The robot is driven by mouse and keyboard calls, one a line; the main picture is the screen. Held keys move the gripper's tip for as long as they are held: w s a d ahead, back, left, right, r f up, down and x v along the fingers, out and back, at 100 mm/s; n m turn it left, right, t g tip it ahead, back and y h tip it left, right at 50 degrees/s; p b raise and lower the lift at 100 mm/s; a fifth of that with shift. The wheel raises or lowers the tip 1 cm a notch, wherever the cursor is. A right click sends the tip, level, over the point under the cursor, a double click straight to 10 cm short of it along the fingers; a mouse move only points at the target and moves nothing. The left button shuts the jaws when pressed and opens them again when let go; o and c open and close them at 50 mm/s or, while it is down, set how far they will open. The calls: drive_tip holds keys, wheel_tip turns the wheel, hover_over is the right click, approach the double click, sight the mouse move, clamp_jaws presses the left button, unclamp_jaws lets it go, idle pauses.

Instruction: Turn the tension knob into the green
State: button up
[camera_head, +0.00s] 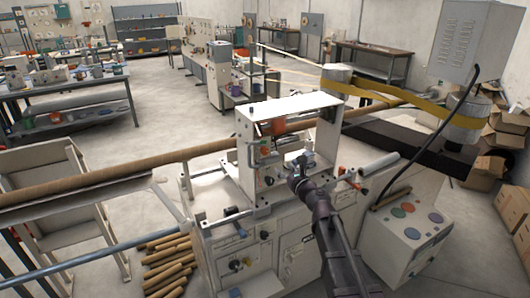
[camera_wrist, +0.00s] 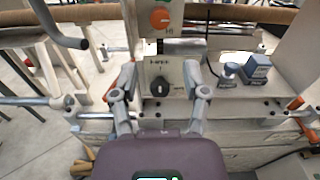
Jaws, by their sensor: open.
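A black knob (camera_wrist: 159,88) sits low on a pale upright panel (camera_wrist: 148,68) in the wrist view. I see no green zone clearly. My gripper (camera_wrist: 159,76) is open, one finger to the left of the black knob and one to the right, with no clear contact. In the head view my gripper (camera_head: 297,172) is in front of the machine's upright frame (camera_head: 245,150); the knob is too small to tell there.
Blue-capped items (camera_wrist: 257,68) stand right of the panel. A long brown tube (camera_head: 95,186) runs through the machine. A control box with coloured buttons (camera_head: 405,232) is at the lower right. A yellow belt (camera_head: 385,93) passes behind.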

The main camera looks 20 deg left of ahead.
sight(266, 152)
drive_tip(key=shift+w+a, duration=0.1)
drive_tip(key=x, duration=1.3)
drive_tip(key=shift+w+a, duration=0.15)
clamp_jaws()
idle(0.4)
drive_tip(key=shift+n, duration=2.3)
